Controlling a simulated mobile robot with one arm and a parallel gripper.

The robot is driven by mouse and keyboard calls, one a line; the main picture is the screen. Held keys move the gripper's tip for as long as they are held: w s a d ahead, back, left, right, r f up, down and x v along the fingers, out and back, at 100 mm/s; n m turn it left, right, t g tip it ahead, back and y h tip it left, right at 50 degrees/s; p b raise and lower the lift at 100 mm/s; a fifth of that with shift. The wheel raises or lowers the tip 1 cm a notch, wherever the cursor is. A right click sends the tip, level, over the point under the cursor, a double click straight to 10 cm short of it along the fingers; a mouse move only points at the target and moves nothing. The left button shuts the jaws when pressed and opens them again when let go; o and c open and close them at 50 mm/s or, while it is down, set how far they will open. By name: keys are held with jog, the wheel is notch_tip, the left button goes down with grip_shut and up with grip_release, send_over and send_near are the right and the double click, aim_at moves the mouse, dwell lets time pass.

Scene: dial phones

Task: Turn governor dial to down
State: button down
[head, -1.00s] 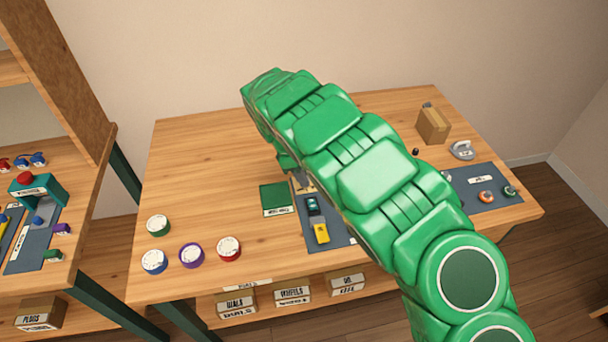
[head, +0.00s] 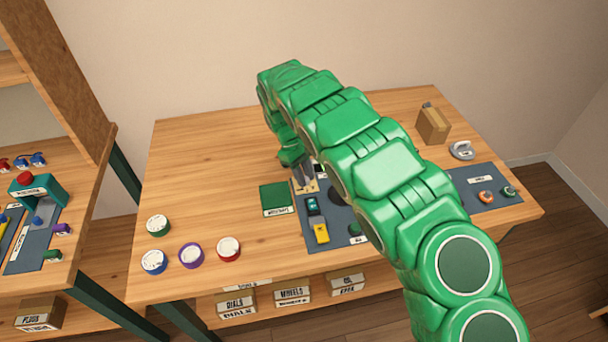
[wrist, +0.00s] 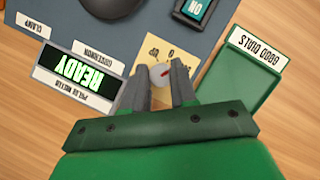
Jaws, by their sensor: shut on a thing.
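The governor dial (wrist: 160,72) is a small white knob with a red mark, on a pale wooden plate (wrist: 178,54) in the wrist view. My gripper (wrist: 160,80) is shut on the knob, one finger on each side. The fingers hide part of the knob and plate. The red mark points towards the upper right in the wrist view. In the head view my gripper (head: 304,177) reaches down at the plate (head: 307,187), and the knob cannot be made out.
A meter display (wrist: 82,76) reading READY stands beside the plate. A green tray (wrist: 237,70) labelled GOOD DIALS lies on the other side. A teal ON switch (wrist: 196,9) is close by. Several round dials lie at the table's left, including a red one (head: 228,249).

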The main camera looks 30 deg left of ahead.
jog(key=shift+w+m+g+y, duration=0.1)
jog(key=shift+m+g+y, duration=0.3)
jog(key=shift+m, duration=1.1)
jog(key=c, duration=0.9)
grip_release()
jog(key=shift+r, duration=0.2)
jog(key=v, duration=0.7)
jog(key=shift+w+a+r, duration=0.1)
jog(key=shift+a+r, duration=0.05)
jog(key=shift+a, duration=0.05)
